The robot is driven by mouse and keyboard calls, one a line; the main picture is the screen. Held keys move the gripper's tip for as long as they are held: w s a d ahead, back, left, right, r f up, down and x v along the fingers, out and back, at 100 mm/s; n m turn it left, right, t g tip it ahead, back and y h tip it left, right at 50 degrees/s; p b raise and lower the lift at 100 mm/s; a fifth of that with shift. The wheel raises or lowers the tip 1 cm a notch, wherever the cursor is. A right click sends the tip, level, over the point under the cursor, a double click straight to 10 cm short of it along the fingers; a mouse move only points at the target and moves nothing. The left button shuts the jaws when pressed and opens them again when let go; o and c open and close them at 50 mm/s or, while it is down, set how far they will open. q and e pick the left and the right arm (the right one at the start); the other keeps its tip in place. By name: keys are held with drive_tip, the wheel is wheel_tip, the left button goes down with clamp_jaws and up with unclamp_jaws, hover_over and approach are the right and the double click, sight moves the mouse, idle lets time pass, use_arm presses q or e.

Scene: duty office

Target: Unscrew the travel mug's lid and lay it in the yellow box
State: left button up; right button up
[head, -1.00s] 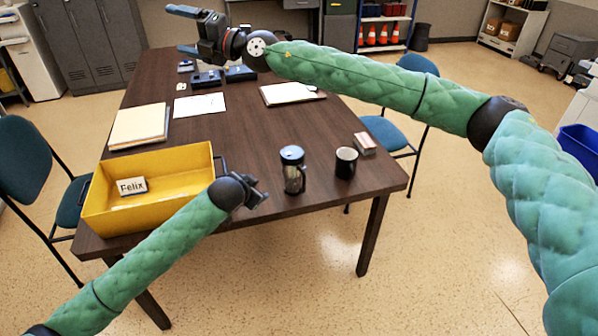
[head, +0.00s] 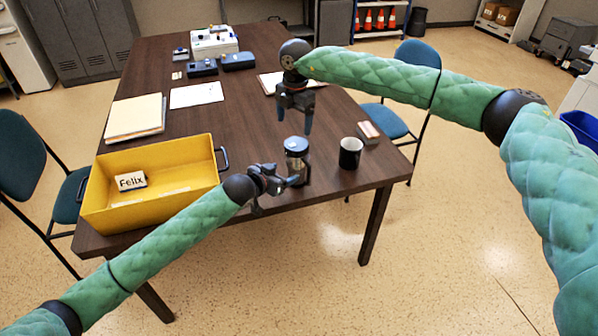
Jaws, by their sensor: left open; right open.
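My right gripper (head: 294,125) is open, pointing down, above and just behind the lid.
A black mug (head: 350,153) stands right of the travel mug, with a small box (head: 369,132) behind it. Paper stacks (head: 136,117), a sheet (head: 196,95), dark devices (head: 238,61) and a white case (head: 214,42) lie farther back. Blue chairs (head: 383,119) flank the table.

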sight(291, 169)
use_arm(q)
drive_tip(key=shift+d+r, duration=0.1)
use_arm(e)
drive_tip(key=shift+s+d+m+h, duration=0.2)
drive_tip(key=shift+d+m+h, duration=0.1)
drive_tip(key=shift+d+m, duration=0.1)
use_arm(q)
drive_tip(key=shift+w, duration=0.1)
use_arm(e)
drive_tip(key=shift+f+m, duration=0.1)
drive_tip(key=shift+m, duration=0.3)
use_arm(q)
drive_tip(key=shift+w, duration=0.1)
drive_tip(key=shift+x, duration=3.75)
drive_tip(key=shift+d, duration=0.1)
drive_tip(key=shift+c, duration=0.2)
clamp_jaws()
use_arm(e)
drive_tip(key=shift+a, duration=0.1)
drive_tip(key=shift+f, duration=0.1)
